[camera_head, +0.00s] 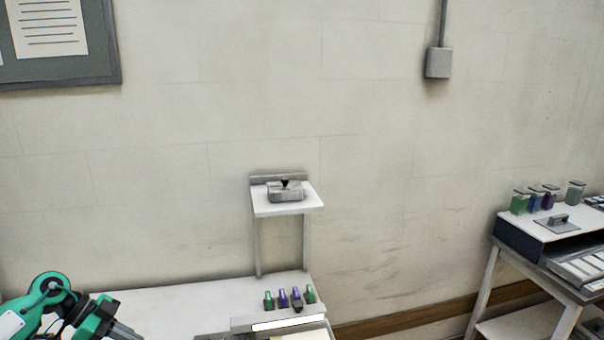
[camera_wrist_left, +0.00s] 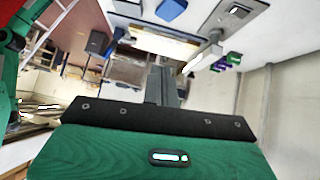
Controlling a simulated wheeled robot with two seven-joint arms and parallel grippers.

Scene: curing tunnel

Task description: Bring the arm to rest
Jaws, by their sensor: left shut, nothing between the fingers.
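My left gripper (camera_head: 132,333) is at the lower left in the head view, on a green and black arm, over the left part of a white bench (camera_head: 160,298). Its fingers are together and hold nothing. In the left wrist view the closed grey fingers (camera_wrist_left: 161,84) stick out past the black edge of the green gripper body. My right gripper is not in view.
A small raised shelf (camera_head: 287,209) on the bench holds a grey block with a black knob (camera_head: 286,193). Several green and purple pieces (camera_head: 283,298) stand in front. At right, a desk (camera_head: 522,240) carries several jars (camera_head: 535,201).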

